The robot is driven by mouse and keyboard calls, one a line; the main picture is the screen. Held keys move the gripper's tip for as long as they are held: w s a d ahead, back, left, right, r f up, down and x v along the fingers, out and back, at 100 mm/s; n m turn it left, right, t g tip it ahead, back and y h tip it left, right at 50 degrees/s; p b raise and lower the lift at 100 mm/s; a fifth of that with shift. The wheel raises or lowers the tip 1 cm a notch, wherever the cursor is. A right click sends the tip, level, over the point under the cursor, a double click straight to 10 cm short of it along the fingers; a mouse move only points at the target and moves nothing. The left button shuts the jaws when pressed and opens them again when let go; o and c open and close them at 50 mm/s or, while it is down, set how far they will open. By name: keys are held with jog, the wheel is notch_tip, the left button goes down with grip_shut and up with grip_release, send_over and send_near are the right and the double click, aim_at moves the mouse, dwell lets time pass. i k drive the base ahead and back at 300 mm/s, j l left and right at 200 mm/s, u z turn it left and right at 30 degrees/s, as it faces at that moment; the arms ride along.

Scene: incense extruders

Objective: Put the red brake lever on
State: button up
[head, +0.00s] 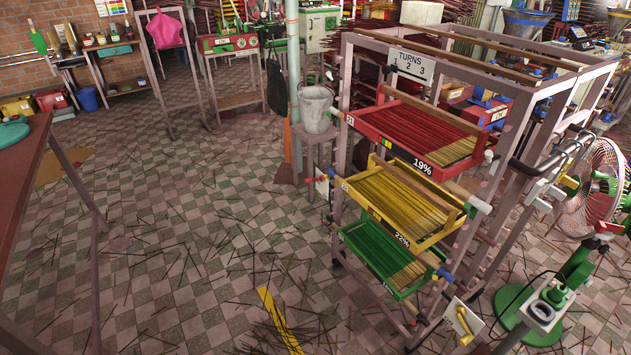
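A small red lever (312,180) sticks out at the left side of the pale metal rack (341,130), beside a small white plate (322,187). It is small here, and I cannot read its setting or any marks on the plate.
The rack holds red (420,140), yellow (395,205) and green (375,255) trays of sticks. A yellow handle (463,320) sits on its lower right plate. A fan (595,190) stands at right. A grey bucket (314,108) stands left of the rack. Loose sticks litter the open floor.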

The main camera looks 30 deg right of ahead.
aim_at(321, 179)
jog(key=i+j, duration=0.1)
jog(key=i, duration=0.45)
jog(key=i+j, duration=0.1)
jog(key=i, duration=0.4)
jog(key=i+j+z, duration=0.1)
jog(key=i, duration=0.45)
jog(key=i+j, duration=0.15)
jog(key=i, duration=0.35)
jog(key=i+j, duration=0.15)
jog(key=i, duration=0.4)
